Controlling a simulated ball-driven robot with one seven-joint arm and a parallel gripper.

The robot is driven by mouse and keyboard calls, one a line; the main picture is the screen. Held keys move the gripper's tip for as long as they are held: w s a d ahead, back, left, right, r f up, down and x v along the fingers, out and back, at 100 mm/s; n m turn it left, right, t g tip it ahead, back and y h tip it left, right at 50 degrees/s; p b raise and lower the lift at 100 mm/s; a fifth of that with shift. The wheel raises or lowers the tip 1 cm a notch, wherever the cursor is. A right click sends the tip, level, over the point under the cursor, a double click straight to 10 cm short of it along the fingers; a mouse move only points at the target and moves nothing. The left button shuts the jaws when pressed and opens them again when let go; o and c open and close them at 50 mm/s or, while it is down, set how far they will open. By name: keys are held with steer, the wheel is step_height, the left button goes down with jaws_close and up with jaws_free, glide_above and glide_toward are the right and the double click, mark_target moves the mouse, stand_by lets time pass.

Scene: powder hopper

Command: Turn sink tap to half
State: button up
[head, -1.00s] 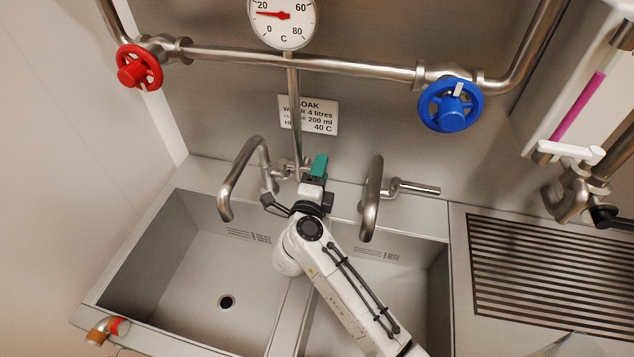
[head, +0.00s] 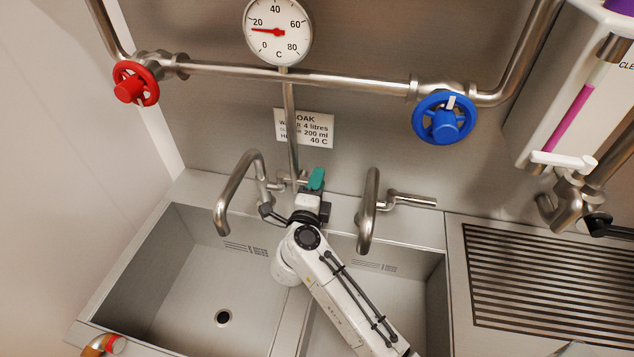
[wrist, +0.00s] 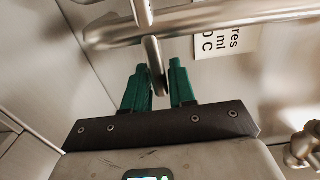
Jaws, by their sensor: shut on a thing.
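The steel sink tap (head: 225,193) has a curved spout over the left basin, at the back edge. My gripper (head: 315,180) is just right of the spout, in front of the back wall. Its green fingers hide the tap's handle in the head view. In the wrist view my gripper (wrist: 159,88) has a green finger on each side of a thin steel handle (wrist: 155,62), and it is shut on this. The handle's exact angle is hard to tell.
A second spout with a side lever (head: 412,200) stands to the right. Red (head: 136,84) and blue (head: 445,119) valve wheels sit on the wall pipe, under a dial (head: 278,30) reading near 20. A ribbed drainboard (head: 540,285) is at right.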

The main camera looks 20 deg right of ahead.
mark_target(305, 184)
steer(key=shift+p+v, duration=0.55)
steer(key=shift+v, duration=0.6)
steer(key=shift+a+f, duration=0.1)
steer(key=shift+a, duration=0.15)
steer(key=shift+s+a+p, duration=0.3)
steer(key=shift+s+a, duration=0.2)
steer(key=shift+a, duration=0.5)
steer(key=shift+s+a, duration=0.2)
steer(key=shift+a, duration=0.35)
steer(key=shift+s+a, duration=0.15)
steer(key=shift+a, duration=0.35)
steer(key=o, duration=0.8)
steer(key=shift+d, duration=0.1)
steer(key=p+v, duration=0.1)
steer(key=v, duration=0.8)
steer(key=shift+p, duration=0.35)
